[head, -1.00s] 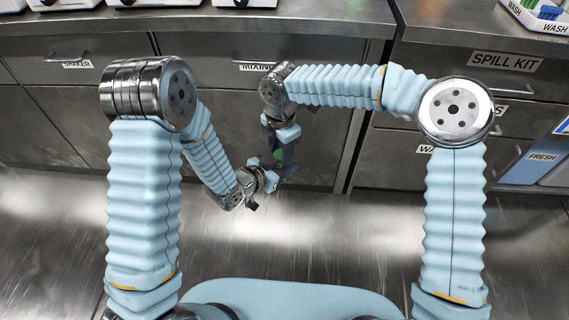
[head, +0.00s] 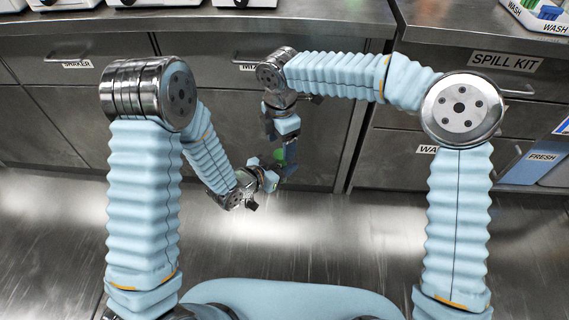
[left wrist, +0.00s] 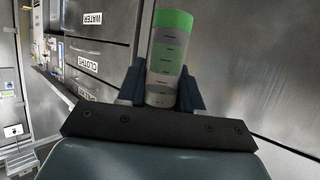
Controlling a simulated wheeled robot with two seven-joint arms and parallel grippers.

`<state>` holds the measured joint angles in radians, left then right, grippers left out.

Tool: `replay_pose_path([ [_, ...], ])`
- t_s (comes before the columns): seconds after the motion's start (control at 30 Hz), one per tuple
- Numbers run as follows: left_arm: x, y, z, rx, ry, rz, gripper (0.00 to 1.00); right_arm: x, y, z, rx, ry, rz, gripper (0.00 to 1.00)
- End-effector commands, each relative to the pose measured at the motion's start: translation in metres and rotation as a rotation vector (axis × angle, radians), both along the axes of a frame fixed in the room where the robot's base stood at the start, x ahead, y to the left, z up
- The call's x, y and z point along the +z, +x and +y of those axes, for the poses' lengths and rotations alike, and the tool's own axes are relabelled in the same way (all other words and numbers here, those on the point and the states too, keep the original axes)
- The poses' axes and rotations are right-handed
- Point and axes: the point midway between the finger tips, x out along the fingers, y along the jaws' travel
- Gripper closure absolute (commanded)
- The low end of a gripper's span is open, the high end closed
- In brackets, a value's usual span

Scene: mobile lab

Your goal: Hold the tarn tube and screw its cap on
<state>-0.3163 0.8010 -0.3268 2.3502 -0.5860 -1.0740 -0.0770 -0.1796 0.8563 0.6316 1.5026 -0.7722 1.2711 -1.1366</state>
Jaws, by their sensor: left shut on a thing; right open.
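The tube (left wrist: 165,62) shows in the left wrist view as a clear cylinder with dark marks and a bright green cap (left wrist: 174,22) at its top. It stands nearly upright along the gripper. My left gripper (left wrist: 160,92) is shut on its lower part, with a dark blue finger on each side. In the head view my left gripper (head: 267,177) is low at the middle, and the green top (head: 279,155) shows just above it. My right gripper (head: 288,154) is open, close above and beside the green top. How fully the cap is seated cannot be told.
Steel drawer fronts and a counter (head: 330,18) stand behind my arms. A wash tray (head: 530,22) is at the top right, and a bin labelled FRESH (head: 535,168) is at the right. The metal floor (head: 60,230) in front is clear.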

Motion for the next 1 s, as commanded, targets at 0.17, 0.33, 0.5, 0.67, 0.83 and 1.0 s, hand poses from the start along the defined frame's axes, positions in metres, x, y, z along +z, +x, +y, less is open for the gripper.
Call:
replay_pose_path([
  [0.17,0.0,0.0,0.0,0.0,0.0,0.0,1.0,0.04,0.001,0.001,0.0,0.002,-0.005,0.3],
  [0.33,0.0,0.0,0.0,0.0,0.0,0.0,1.0,0.07,0.001,0.001,0.0,0.001,-0.003,0.3],
  [0.5,0.0,0.0,0.0,0.0,0.0,0.0,1.0,0.085,0.0,0.0,0.0,0.0,0.0,0.3],
  [0.67,0.0,0.0,0.0,0.0,0.0,0.0,1.0,0.088,0.0,0.0,0.0,0.0,0.0,0.3],
  [0.83,0.0,0.0,0.0,0.0,0.0,0.0,1.0,0.087,0.0,0.0,0.0,0.0,0.0,0.3],
  [1.0,0.0,0.0,0.0,0.0,0.0,0.0,1.0,0.077,0.008,-0.004,-0.028,0.029,-0.008,0.3],
])
